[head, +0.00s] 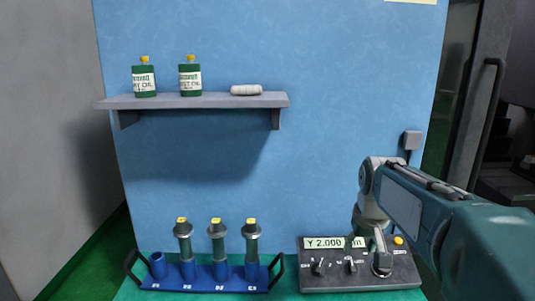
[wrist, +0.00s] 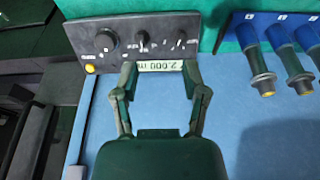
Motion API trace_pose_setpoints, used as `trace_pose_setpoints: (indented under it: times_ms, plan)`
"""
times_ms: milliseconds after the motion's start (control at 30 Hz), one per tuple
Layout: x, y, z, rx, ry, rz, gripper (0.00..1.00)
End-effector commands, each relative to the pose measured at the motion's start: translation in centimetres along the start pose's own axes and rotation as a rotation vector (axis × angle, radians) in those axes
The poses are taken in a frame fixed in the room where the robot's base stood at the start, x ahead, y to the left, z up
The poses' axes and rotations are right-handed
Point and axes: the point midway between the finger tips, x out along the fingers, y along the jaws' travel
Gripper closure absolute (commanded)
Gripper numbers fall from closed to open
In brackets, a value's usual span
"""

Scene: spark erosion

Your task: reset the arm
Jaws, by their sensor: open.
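My gripper (wrist: 160,78) is open and empty in the wrist view, its two fingers apart in front of the control box. In the head view my arm comes in from the right, and its wrist end (head: 372,200) is above the right part of the control box (head: 325,284). The box has a display (head: 333,243) reading about "2.000", several dark knobs and a yellow button (head: 398,240). In the wrist view the display (wrist: 160,66) shows between the fingertips. I cannot tell whether the fingers touch the box. The fingers are hard to make out in the head view.
A blue rack (head: 205,285) left of the box holds three grey yellow-topped holders (head: 217,238); its leftmost tube (head: 158,266) is empty. A shelf (head: 215,101) above carries two green bottles (head: 190,76) and a white roll (head: 246,90). The blue wall between is clear.

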Motion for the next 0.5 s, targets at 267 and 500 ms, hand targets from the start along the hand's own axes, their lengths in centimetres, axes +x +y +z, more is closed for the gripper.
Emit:
trace_pose_setpoints:
  times_ms: [267,500]
  plan:
    - [-2.7,-1.7,6.4,-0.001,0.065,0.0,0.43]
    - [-3.6,-2.9,12.1,0.0,0.117,-0.002,0.43]
